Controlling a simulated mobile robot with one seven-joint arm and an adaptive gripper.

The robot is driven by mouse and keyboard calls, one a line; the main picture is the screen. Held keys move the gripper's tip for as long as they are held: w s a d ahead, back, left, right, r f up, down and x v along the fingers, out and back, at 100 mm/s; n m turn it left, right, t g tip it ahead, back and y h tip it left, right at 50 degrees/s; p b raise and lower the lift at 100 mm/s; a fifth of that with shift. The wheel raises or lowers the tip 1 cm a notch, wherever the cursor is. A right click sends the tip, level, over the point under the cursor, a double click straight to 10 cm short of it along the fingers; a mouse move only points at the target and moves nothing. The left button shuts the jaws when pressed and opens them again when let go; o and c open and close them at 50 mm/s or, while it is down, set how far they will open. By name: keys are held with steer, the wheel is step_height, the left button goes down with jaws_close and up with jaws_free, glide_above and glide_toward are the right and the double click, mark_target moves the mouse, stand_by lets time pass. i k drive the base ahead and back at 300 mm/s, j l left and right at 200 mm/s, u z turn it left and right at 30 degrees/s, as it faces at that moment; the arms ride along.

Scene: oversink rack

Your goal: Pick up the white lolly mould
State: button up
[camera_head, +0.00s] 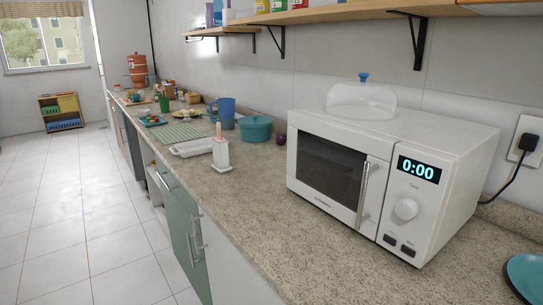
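A small white upright holder (221,155) stands near the front edge of the counter, left of the microwave. A thin pinkish piece sticks up from its top. It looks like the white lolly mould, though it is small in the view and I cannot make out its details. A low white tray (190,149) lies just behind it to the left. My gripper is not in view.
The speckled counter (245,190) is clear between the holder and the white microwave (390,170). A teal pot (255,130), a blue mug (224,112) and a dark round item (281,139) stand behind it. A shelf (340,12) hangs above. White tiled floor (75,220) lies left.

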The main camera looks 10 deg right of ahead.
mark_target(222, 165)
steer(key=i+j+z, duration=0.25)
steer(key=j, duration=0.3)
steer(key=i+j+z, duration=0.2)
steer(key=j, duration=0.35)
steer(key=j+z, duration=0.25)
steer(key=j, duration=0.3)
steer(key=i+j+z, duration=0.1)
steer(key=j+z, duration=0.15)
steer(key=j, duration=0.4)
